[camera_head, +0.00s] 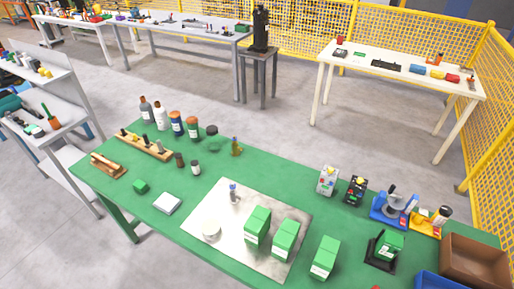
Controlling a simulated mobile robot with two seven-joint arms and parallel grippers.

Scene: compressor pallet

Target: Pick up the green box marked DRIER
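Three upright green boxes with white lower bands stand on the green table, toward its front. The left green box (257,227) and the middle green box (285,240) stand on a pale metal plate (213,207). The right green box (325,258) stands at or just past the plate's right edge. Their markings are too small to read, so I cannot tell which says DRIER. A smaller green item (390,245) rests on a black stand at the right. A small green block (140,186) lies at the left. Neither of my grippers is in view.
Several bottles (177,123) stand at the back left. A blue device (394,207) and a brown tray (475,262) are at the right. The table's middle back is fairly clear.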

